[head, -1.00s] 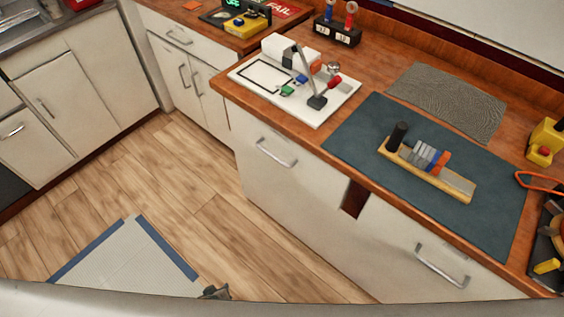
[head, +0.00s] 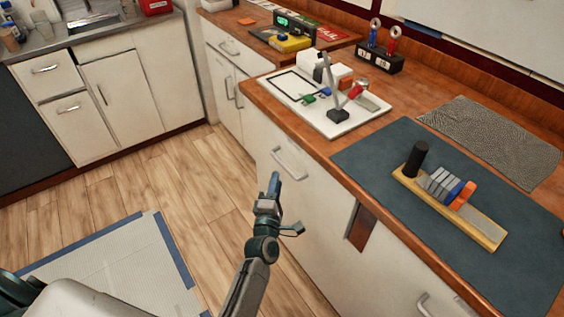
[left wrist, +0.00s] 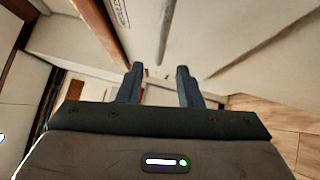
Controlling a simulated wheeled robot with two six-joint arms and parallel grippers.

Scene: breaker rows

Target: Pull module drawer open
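A white drawer front with a silver bar handle (head: 289,163) is set in the cabinet under the wooden counter in the head view. Another silver handle (head: 436,308) is on a front at the lower right. I cannot tell from any readable label which is the module drawer. My left gripper (head: 274,183) is just below and left of the first handle in the picture, against the drawer front. In the left wrist view its two fingers (left wrist: 160,75) stand apart with nothing clearly between them. A pale strip with blurred markings (left wrist: 120,14) is beyond them. My right gripper is not in view.
A dark mat (head: 380,145) on the counter holds a wooden rail (head: 485,233) with several modules. A white board (head: 290,95) with small parts lies behind it.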

